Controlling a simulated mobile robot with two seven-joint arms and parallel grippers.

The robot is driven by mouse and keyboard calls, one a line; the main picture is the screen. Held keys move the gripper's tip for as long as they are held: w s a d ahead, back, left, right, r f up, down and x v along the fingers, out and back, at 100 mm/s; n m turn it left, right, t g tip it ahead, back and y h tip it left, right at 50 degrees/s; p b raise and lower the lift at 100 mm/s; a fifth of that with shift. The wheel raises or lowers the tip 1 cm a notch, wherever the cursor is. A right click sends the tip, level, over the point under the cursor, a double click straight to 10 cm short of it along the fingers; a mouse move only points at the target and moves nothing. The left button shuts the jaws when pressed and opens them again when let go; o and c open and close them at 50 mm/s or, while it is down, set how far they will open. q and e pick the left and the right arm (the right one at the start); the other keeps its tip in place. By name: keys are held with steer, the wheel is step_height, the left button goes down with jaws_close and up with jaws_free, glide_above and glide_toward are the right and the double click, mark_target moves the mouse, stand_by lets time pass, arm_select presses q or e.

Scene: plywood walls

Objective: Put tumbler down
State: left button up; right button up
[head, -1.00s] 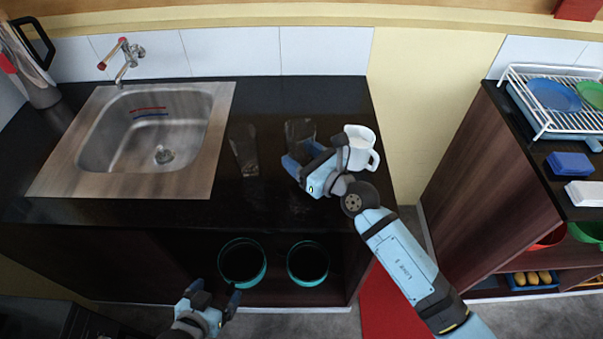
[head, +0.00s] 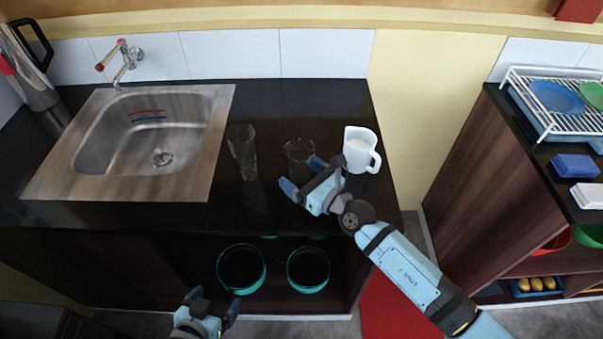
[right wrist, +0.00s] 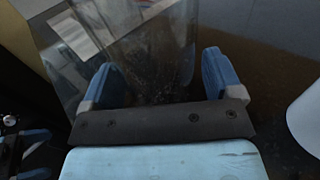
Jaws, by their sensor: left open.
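A clear tumbler (head: 298,152) stands upright on the black counter (head: 275,110), left of the white jug. My right gripper (head: 303,177) is just in front of it, with its blue fingers spread. In the right wrist view the fingers (right wrist: 163,80) are wide apart and the clear tumbler (right wrist: 150,50) shows beyond and between them. Whether a finger touches the glass I cannot tell. My left gripper (head: 213,296) is open and empty, low in front of the counter.
A second clear glass (head: 242,152) stands left of the tumbler, beside the sink (head: 150,145). The white jug (head: 360,152) is close to the right of my right gripper. Two teal-rimmed pots (head: 241,292) (head: 308,288) sit below the counter.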

steer(key=shift+r, duration=0.3)
steer(key=b+v, duration=0.1)
steer(key=v, duration=1.1)
steer(key=shift+f, duration=0.1)
